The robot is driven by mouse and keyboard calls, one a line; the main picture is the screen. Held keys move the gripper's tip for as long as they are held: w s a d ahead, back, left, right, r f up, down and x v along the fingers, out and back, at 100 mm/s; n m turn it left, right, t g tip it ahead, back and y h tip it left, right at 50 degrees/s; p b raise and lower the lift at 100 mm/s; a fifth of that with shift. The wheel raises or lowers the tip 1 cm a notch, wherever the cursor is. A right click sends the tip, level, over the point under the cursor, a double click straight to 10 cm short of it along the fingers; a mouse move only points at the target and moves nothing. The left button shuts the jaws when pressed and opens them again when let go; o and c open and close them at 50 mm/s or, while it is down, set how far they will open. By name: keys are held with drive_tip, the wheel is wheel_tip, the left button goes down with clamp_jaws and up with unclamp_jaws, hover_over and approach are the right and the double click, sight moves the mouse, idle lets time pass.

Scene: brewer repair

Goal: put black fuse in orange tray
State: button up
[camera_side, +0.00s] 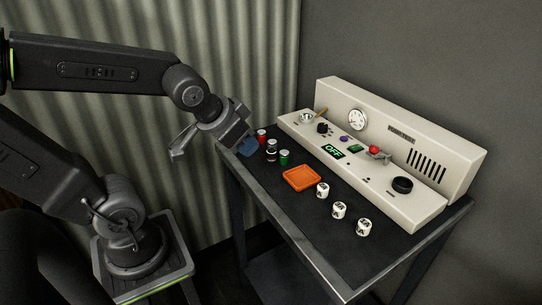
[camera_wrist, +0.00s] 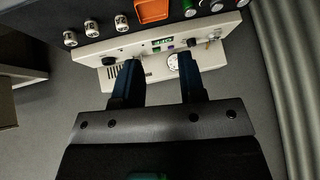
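The black fuse (camera_side: 271,148) stands upright on the dark table between a red fuse (camera_side: 262,135) and a green fuse (camera_side: 284,157); its top is pale. In the wrist view the black fuse (camera_wrist: 216,5) is cut by the top edge. The orange tray (camera_side: 301,178) lies flat and empty in front of the fuses, and it also shows in the wrist view (camera_wrist: 152,11).
A cream brewer panel (camera_side: 375,150) with a gauge, knobs and a display reading OFF runs along the back of the table (camera_side: 300,225). Several white cylinders with dark markings (camera_side: 339,210) stand to the right of the tray. The table's front edge is clear.

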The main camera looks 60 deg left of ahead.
drive_tip(key=w+a+f+t+y, duration=0.2)
drive_tip(key=w+a+f, duration=0.35)
drive_tip(key=a, duration=0.35)
drive_tip(key=t+h, duration=0.3)
drive_tip(key=t, duration=0.1)
approach(272, 150)
drive_tip(key=shift+w+a+f+m, duration=0.2)
drive_tip(key=shift+w+a+m, duration=0.2)
drive_tip(key=shift+w, duration=0.05)
drive_tip(key=shift+s+d+f+h, duration=0.1)
drive_tip(key=shift+s+f+h, duration=0.15)
drive_tip(key=shift+h, duration=0.25)
drive_tip(key=shift+t, duration=0.3)
drive_tip(key=x, duration=0.7)
drive_tip(key=shift+w+f, duration=0.15)
drive_tip(key=shift+w, duration=0.1)
drive_tip(key=c, duration=0.6)
drive_tip(key=shift+c, duration=0.2)
